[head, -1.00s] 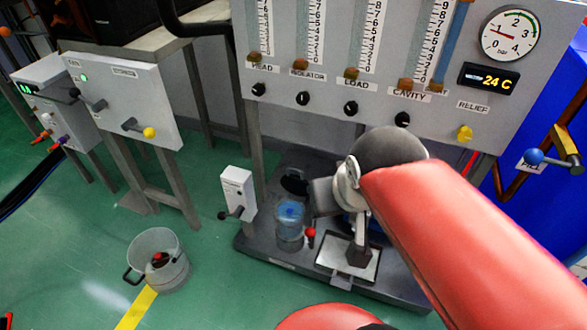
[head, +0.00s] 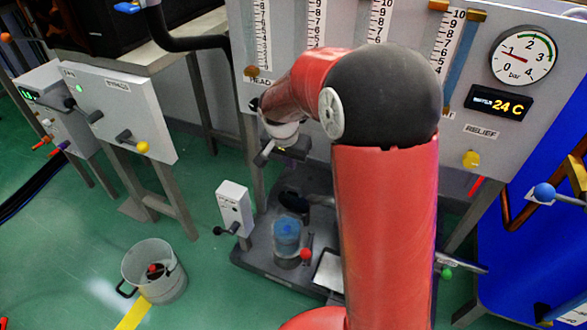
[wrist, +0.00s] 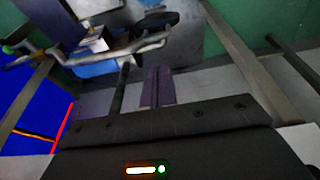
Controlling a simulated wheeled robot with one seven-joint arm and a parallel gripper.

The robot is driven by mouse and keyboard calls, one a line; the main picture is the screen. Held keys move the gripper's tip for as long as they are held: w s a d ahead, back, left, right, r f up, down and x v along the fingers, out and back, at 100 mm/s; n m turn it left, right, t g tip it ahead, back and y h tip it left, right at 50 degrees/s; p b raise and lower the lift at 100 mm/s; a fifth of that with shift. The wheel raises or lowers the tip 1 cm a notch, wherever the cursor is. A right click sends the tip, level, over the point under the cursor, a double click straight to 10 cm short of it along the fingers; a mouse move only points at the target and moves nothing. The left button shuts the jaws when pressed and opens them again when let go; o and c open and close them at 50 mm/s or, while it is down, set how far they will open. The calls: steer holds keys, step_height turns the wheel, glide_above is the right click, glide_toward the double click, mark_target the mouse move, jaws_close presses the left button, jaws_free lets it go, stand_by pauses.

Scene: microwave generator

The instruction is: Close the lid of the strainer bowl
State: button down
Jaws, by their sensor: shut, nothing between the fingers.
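The strainer bowl (head: 287,238) looks like a clear bluish cylinder on the dark skid base below the gauge panel. A dark round piece (head: 292,200) stands just behind it and looks like its raised lid; a hinge cannot be made out. A red knob (head: 305,254) is at the bowl's lower right. My gripper (head: 264,157) is above and a little left of the bowl, in front of the panel's lower edge, apart from both. In the wrist view its fingers (wrist: 158,86) are together and empty. I cannot surely identify the bowl in the wrist view.
A small white box with a lever (head: 234,208) stands left of the bowl. A grey metal tray (head: 330,270) lies to its right, partly hidden by my arm. A clear bucket (head: 154,270) stands on the green floor. The gauge panel (head: 400,110) rises behind.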

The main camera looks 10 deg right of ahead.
steer(key=x, duration=0.9)
steer(key=shift+d+f, duration=0.1)
steer(key=shift+f, duration=0.1)
steer(key=shift+b, duration=0.35)
